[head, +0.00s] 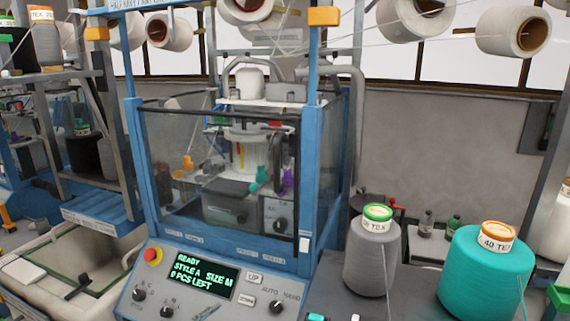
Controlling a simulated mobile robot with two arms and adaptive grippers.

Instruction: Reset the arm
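Neither of my arms nor grippers shows in the head view. A blue-framed knitting machine (136,165) with clear panels stands in the middle. Its sloped control panel (262,272) faces me at the bottom. The green-lit display (205,276) reads "READY", "STYLE A", "SIZE M" and "0 PCS LEFT".
A grey cone (371,255) and a teal cone (484,277) stand on the grey table at right. A tan bin (75,250) is at lower left, near another machine. White yarn cones hang overhead. Thin yarns cross the upper right.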

